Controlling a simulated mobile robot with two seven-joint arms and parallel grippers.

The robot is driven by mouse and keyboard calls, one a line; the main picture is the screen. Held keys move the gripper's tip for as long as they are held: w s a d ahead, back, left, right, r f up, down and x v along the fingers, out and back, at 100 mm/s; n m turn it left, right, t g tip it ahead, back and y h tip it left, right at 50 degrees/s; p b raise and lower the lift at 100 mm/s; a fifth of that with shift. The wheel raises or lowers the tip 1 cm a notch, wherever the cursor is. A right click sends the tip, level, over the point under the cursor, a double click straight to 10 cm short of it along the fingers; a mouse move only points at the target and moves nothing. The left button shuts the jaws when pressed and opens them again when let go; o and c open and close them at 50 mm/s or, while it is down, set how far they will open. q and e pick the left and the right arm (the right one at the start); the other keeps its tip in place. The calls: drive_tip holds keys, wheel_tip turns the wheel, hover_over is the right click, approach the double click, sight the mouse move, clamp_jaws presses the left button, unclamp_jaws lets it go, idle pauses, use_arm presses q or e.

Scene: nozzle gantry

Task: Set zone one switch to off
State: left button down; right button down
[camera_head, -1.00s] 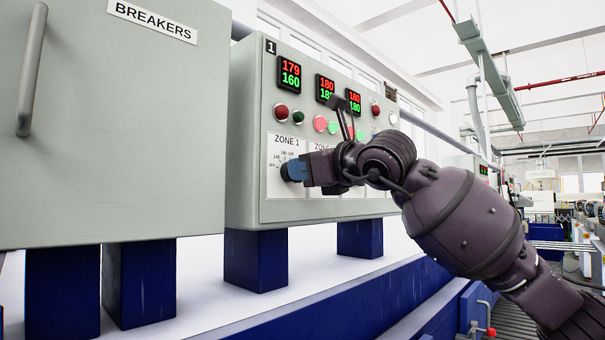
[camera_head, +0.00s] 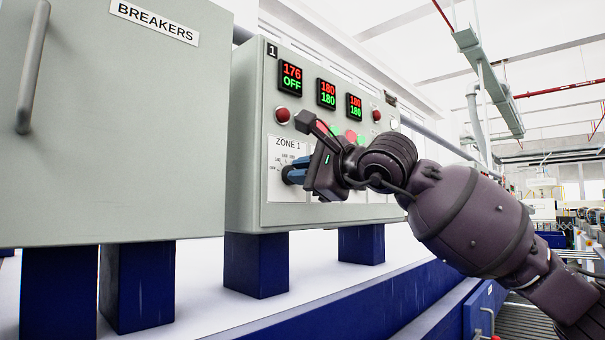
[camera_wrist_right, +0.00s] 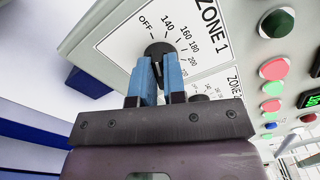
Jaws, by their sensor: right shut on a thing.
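The zone one switch (camera_wrist_right: 157,50) is a black rotary knob on the white ZONE 1 dial plate (camera_head: 283,160), marked OFF, 140, 160 and upward. My right gripper (camera_head: 294,172) has its blue fingertips closed around the knob. In the right wrist view the right gripper (camera_wrist_right: 158,75) grips the knob from both sides, hiding part of it. The knob's pointer is not clear. The zone one display (camera_head: 291,78) reads 176 in red above OFF in green. My left gripper is not in view.
The grey control box (camera_head: 245,130) carries more displays (camera_head: 327,94), buttons and dials, partly hidden by my right arm. A grey BREAKERS cabinet (camera_head: 110,140) with a vertical handle (camera_head: 33,65) stands close on the left. Blue posts (camera_head: 255,265) support the box.

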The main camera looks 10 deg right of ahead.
drive_tip(key=shift+n, duration=0.8)
drive_tip(key=c, duration=1.2)
unclamp_jaws()
drive_tip(key=b+v, duration=0.1)
drive_tip(key=v, duration=0.9)
drive_tip(key=shift+s+d, duration=0.25)
drive_tip(key=shift+s, duration=0.1)
